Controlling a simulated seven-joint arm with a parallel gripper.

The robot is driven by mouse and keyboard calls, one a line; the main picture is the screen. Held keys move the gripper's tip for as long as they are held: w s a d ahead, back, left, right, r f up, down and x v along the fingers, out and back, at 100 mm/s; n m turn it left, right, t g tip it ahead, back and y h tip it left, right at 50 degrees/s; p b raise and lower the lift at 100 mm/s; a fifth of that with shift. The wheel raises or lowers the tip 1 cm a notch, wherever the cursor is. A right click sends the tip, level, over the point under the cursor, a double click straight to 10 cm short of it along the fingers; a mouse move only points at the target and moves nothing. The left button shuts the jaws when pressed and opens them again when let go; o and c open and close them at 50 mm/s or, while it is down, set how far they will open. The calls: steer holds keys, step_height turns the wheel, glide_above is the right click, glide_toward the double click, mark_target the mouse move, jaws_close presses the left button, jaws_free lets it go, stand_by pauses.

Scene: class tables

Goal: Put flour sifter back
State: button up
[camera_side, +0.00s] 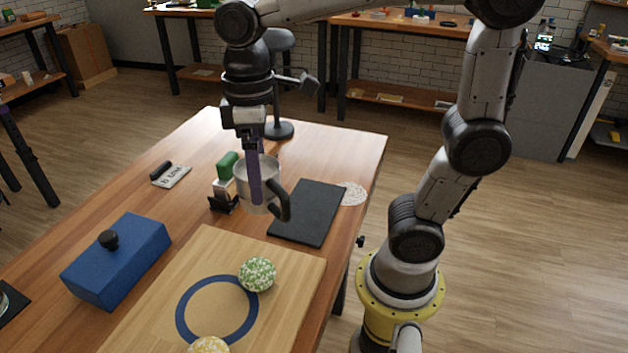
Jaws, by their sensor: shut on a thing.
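The flour sifter (242,194) is a metal cup with a black curved handle on its right side. My gripper (255,180) points down at it from above, with a purple finger in front of the cup's wall. The gripper is shut on the sifter and holds it roughly upright. The sifter appears above the table, between the wooden board and the dark mat. The far finger and the inside of the cup are mostly hidden.
A dark rectangular mat (310,213) lies bare to the right. A wooden board (290,262) with a blue ring (182,312) carries a green speckled ball (257,275) and a yellow one (208,346). A blue box (118,262), green-topped item (226,168) and white lace disc (352,194) are nearby.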

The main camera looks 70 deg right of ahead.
steer(key=s+d+f+m, duration=0.1)
steer(key=s+d+m, duration=0.25)
steer(key=d, duration=0.45)
steer(key=s+d+m, duration=0.3)
steer(key=d+m, duration=0.1)
steer(key=d, duration=0.4)
steer(key=s+d+f+m, duration=0.1)
steer(key=s+d+m, duration=0.25)
steer(key=d, duration=0.45)
steer(key=shift+m, duration=0.4)
steer(key=shift+w+d+f, duration=1.55)
steer(key=shift+d+f, duration=0.2)
steer(key=shift+f, duration=0.35)
steer(key=shift+w+d+f, duration=1.6)
steer(key=shift+d+f, duration=0.2)
steer(key=shift+f, duration=0.3)
steer(key=shift+w+d+f, duration=1.55)
steer(key=shift+d+f, duration=0.2)
steer(key=shift+f, duration=0.35)
steer(key=shift+f, duration=0.15)
steer(key=o, duration=1.5)
